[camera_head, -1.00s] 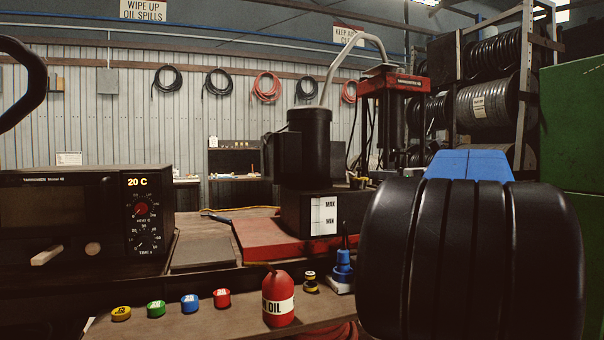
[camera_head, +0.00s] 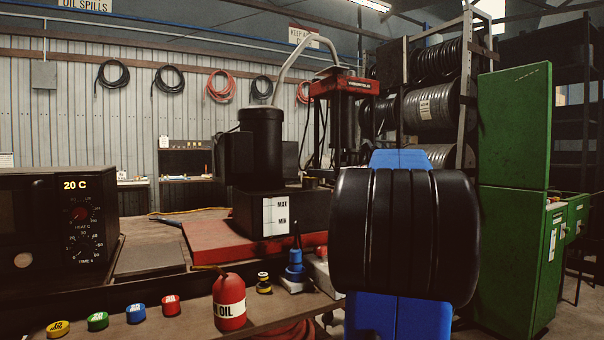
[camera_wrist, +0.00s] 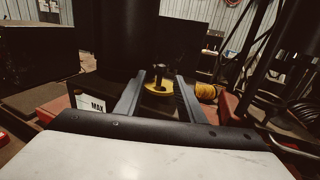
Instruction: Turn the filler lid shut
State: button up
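In the wrist view, a round yellow part with a dark upright knob (camera_wrist: 157,86), which looks like the filler lid, sits on the black tank behind the MAX/MIN gauge. My gripper (camera_wrist: 160,78) is open, its two dark fingers apart, with the lid showing between them. I cannot tell whether either finger touches it or how far it is turned. In the head view, the black tank (camera_head: 245,215) stands on a red base (camera_head: 205,248). My arm hides the gripper there, and the lid is too small to make out clearly.
A tall black cylinder (camera_head: 261,145) rises from the tank close to the lid. A red-topped press (camera_head: 345,86) stands behind. A red oil bottle (camera_head: 229,300) and several coloured caps line the front shelf. A green cabinet (camera_head: 512,150) stands at right.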

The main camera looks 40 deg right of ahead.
jog(key=w, duration=0.8)
jog(key=shift+w+a, duration=0.2)
jog(key=shift+a, duration=0.15)
grip_shut()
